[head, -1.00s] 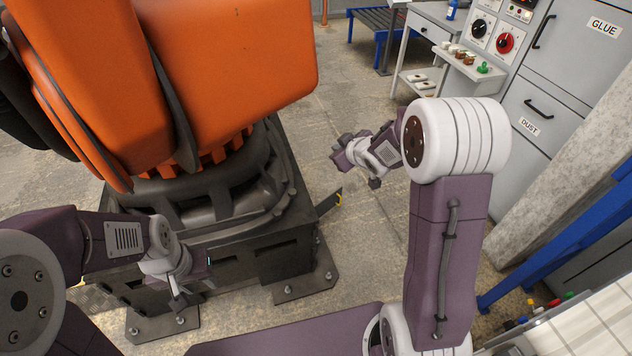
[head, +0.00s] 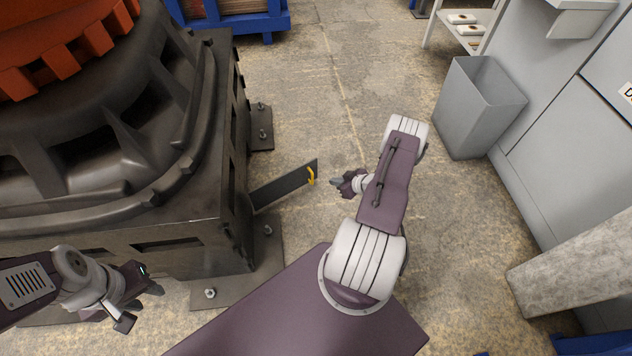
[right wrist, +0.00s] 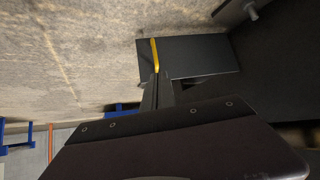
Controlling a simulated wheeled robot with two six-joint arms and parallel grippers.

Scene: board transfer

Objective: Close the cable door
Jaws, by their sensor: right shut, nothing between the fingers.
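The cable door (head: 285,186) is a dark flat panel with a yellow handle (head: 311,176) at its outer end. It stands open, sticking out to the right from the black robot base. My right gripper (head: 337,183) is shut and empty, just right of the handle; whether they touch is unclear. In the right wrist view the door (right wrist: 200,58) and its yellow handle (right wrist: 155,55) lie just beyond my narrow fingers (right wrist: 156,90). My left gripper (head: 140,305) is at the lower left in front of the base; its fingers are too unclear to judge.
The black base (head: 130,215) of the orange industrial robot fills the left, with bolted feet (head: 210,293) on the floor. A grey bin (head: 478,110) stands beside the grey cabinets at the right.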

